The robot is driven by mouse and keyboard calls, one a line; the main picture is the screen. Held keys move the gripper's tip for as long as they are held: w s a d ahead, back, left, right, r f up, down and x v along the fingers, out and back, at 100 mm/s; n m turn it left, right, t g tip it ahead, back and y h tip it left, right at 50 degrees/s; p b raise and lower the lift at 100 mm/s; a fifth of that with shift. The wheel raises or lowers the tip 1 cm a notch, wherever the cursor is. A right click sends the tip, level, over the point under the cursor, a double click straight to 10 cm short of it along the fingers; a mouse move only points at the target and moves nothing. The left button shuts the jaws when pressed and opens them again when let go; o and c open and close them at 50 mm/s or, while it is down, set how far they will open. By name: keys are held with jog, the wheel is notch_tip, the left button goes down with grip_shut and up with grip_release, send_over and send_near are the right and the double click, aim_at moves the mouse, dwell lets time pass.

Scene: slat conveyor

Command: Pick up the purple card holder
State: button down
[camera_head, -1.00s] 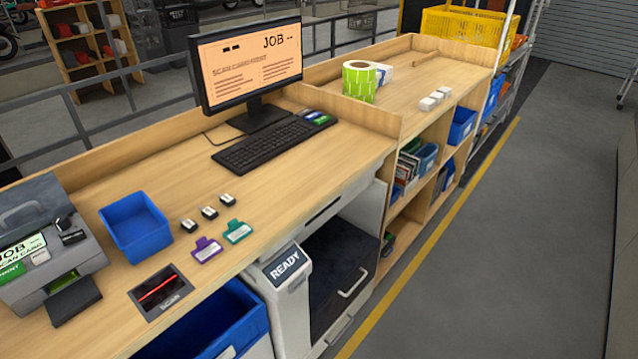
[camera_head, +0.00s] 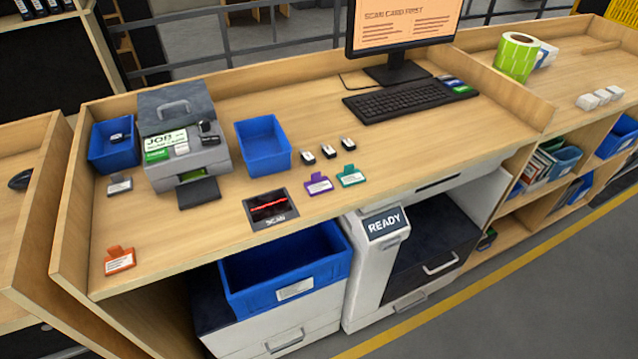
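The purple card holder (camera_head: 319,184) lies flat on the wooden desk, with a white label on its face and a clip tab at its back edge. It sits just right of the black scan pad (camera_head: 270,208) with a red line. A teal card holder (camera_head: 350,176) lies close to its right, apart from it. A grey card holder (camera_head: 119,186) and an orange card holder (camera_head: 119,260) lie at the left of the desk. My gripper is not in view.
A blue bin (camera_head: 263,145), a grey printer box (camera_head: 183,150) and another blue bin (camera_head: 113,146) stand behind and left. Several small black-and-white items (camera_head: 327,152) lie behind the purple holder. The keyboard (camera_head: 411,97) is farther right. The desk's front edge is near the holders.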

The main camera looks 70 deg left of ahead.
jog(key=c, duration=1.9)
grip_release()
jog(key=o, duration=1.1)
